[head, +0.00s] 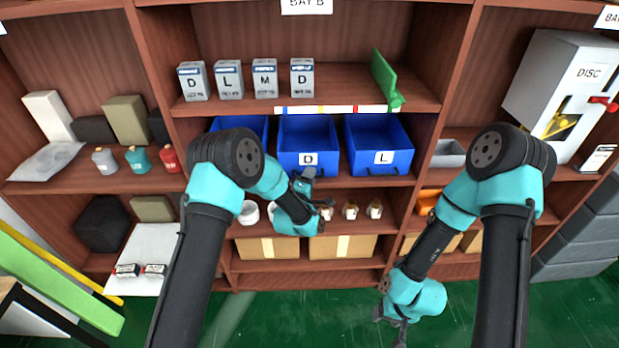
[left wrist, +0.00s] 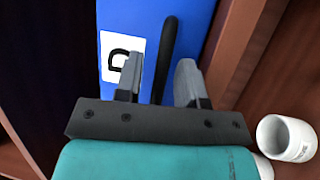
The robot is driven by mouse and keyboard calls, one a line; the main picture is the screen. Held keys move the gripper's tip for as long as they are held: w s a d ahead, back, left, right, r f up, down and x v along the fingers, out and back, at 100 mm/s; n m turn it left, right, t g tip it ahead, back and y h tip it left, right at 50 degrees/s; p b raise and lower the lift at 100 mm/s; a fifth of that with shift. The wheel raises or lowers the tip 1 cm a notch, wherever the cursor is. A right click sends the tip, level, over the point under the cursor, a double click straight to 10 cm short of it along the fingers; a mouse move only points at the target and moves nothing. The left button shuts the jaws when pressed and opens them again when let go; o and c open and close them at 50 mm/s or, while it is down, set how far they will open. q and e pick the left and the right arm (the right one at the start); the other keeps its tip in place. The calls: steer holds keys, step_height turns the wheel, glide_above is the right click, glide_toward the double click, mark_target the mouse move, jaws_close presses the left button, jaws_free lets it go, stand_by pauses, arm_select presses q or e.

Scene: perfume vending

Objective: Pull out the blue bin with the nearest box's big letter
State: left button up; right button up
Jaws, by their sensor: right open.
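Four white boxes stand in a row on the upper shelf, lettered D (head: 194,82), L (head: 229,80), M (head: 265,79) and D (head: 302,78). Below are three blue bins. The middle bin (head: 308,133) is labelled D, the right bin (head: 379,135) is labelled L, and the left bin (head: 240,126) has its front hidden by my left arm. My left gripper (head: 304,184) is at the front of the D bin. In the left wrist view its open fingers (left wrist: 158,82) stand either side of a dark handle (left wrist: 168,50). My right gripper (head: 391,328) hangs low, open and empty.
A green divider (head: 386,78) stands at the right end of the box row. Small jars (head: 350,210) and cartons (head: 343,246) fill the shelves below. A white cup (left wrist: 286,138) is close beside the left gripper. A grey DISC machine (head: 560,85) stands at right.

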arm_select(q)
jaws_close()
steer(key=shift+s, duration=0.15)
